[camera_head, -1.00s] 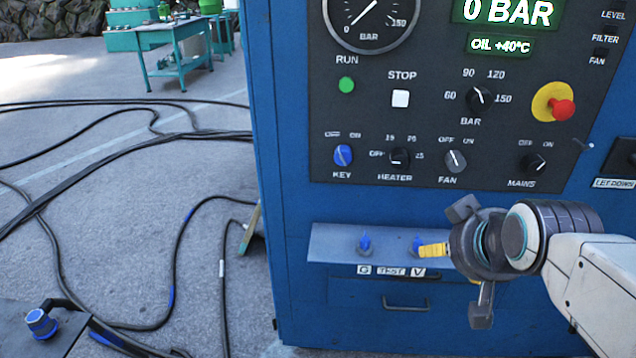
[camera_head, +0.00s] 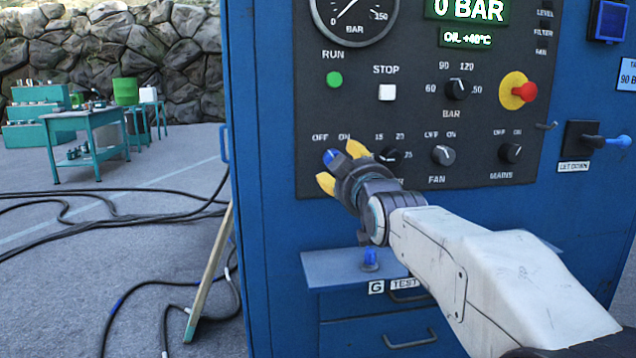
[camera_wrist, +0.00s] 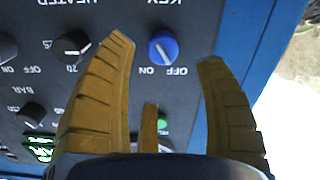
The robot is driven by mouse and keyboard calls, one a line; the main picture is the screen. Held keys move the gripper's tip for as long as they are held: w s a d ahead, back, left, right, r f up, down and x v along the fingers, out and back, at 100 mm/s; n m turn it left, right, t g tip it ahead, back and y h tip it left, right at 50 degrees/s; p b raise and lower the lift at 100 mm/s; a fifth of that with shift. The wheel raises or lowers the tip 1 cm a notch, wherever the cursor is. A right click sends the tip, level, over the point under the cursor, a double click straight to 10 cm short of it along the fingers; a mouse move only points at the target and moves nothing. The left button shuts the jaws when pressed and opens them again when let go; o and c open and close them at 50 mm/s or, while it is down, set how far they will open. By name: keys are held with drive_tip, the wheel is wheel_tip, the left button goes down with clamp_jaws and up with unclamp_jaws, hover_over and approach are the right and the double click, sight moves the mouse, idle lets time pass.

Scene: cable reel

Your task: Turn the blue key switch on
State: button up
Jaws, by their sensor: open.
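The blue key switch (camera_head: 331,156) is a round knob on the dark control panel, under OFF and ON labels and partly hidden by my gripper in the head view. In the wrist view, which is upside down, the key switch (camera_wrist: 163,47) shows whole with a pale mark on its face. I cannot tell for sure which label the mark points to. My gripper (camera_head: 341,166) is open and empty, its yellow fingers in front of the knob. In the wrist view the knob appears between the fingertips of my gripper (camera_wrist: 166,54), with no contact visible.
The heater knob (camera_head: 390,157) is close to the right of my gripper, with the fan knob (camera_head: 443,155) beyond. The green RUN button (camera_head: 334,80) is above. A small shelf (camera_head: 330,268) with a blue plug (camera_head: 370,258) juts out below. Cables lie on the floor at left.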

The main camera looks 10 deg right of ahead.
drive_tip(key=shift+w+a, duration=0.2)
drive_tip(key=shift+w, duration=3.7)
drive_tip(key=shift+c, duration=0.2)
drive_tip(key=c, duration=1.1)
drive_tip(key=shift+c, duration=0.2)
drive_tip(key=m, duration=0.5)
drive_tip(key=shift+r+m, duration=0.1)
drive_tip(key=shift+m, duration=0.3)
drive_tip(key=m, duration=0.6)
drive_tip(key=shift+s+r+b, duration=0.1)
drive_tip(key=shift+b, duration=0.2)
